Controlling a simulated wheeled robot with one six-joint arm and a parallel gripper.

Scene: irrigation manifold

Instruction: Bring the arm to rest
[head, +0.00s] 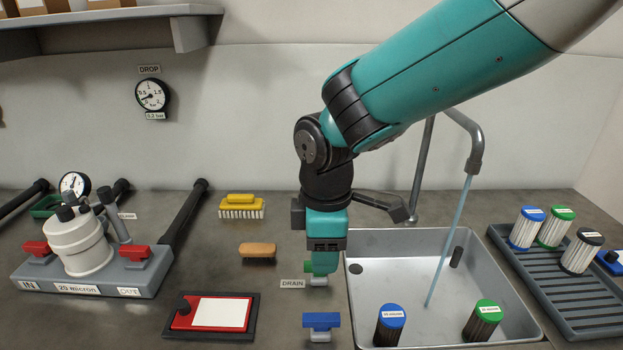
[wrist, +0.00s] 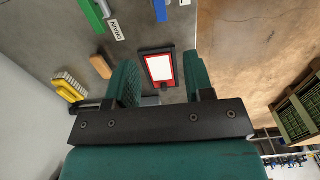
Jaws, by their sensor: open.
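My gripper (head: 325,260) hangs at the end of my bent teal arm, left of the sink's edge. In the wrist view its two teal fingers (wrist: 161,85) stand apart, with nothing held between them. In the head view the fingers are seen nearly edge-on, and they overlap a green-handled valve (head: 309,266) by the DRAIN label (head: 292,283). I cannot tell the exact gap between fingers and valve.
A sink (head: 520,310) holds two dark filter cartridges; a blue stream falls from the tap (head: 475,150). A drying rack (head: 580,300) with cartridges stands right. The filter housing (head: 80,245), brushes, red-framed board (head: 213,314) and blue valve (head: 321,321) occupy the counter.

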